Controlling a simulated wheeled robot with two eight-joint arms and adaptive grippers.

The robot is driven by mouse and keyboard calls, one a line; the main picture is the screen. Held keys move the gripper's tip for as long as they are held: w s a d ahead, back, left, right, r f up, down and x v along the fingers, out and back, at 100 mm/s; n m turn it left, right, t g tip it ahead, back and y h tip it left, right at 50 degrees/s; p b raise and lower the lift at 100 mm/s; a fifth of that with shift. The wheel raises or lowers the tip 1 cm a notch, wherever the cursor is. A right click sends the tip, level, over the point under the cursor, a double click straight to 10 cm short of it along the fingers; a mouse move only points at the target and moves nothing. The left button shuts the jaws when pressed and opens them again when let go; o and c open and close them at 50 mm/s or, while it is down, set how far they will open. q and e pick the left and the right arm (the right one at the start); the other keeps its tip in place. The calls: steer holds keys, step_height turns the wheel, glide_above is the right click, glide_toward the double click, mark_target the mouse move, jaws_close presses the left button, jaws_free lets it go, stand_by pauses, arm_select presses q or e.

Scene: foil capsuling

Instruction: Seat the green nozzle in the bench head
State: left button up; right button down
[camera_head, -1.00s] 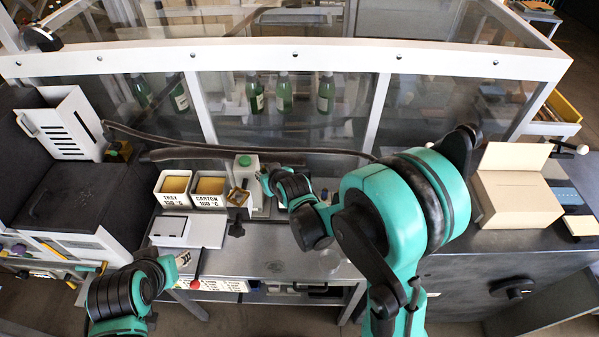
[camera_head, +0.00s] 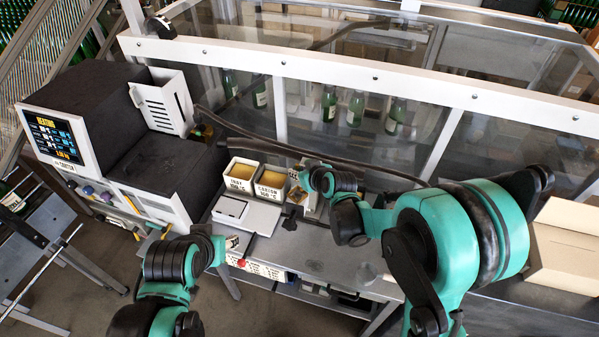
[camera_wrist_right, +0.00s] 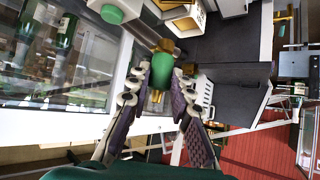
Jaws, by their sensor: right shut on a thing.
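The green nozzle (camera_wrist_right: 162,72) is pinched between the fingertips of my right gripper (camera_wrist_right: 163,84) in the right wrist view, with a brass-coloured end pointing up the picture. A pale block with a green cap (camera_wrist_right: 112,14) at the top left of that view looks like the bench head; the nozzle is apart from the cap. In the head view my right gripper (camera_head: 309,179) is over the bench behind the tray and carton boxes' right side and hides most of the head there. My left gripper (camera_head: 232,243) hangs in front of the bench; its fingers are not clear.
White boxes marked tray (camera_head: 241,184) and carton (camera_head: 270,192) stand left of the right gripper. A white flat unit (camera_head: 247,213) lies in front of them. A heating screen (camera_head: 55,135) is at left. Dark hoses (camera_head: 300,153) run behind, before a glass guard with green bottles.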

steer(key=shift+f+b, duration=2.7)
steer(key=shift+f, duration=0.25)
steer(key=shift+b, duration=0.55)
steer(key=shift+f+b, duration=2.1)
steer(key=shift+f, duration=0.05)
steer(key=c, duration=1.3)
jaws_free()
steer(key=shift+d, duration=0.1)
steer(key=v, duration=1.2)
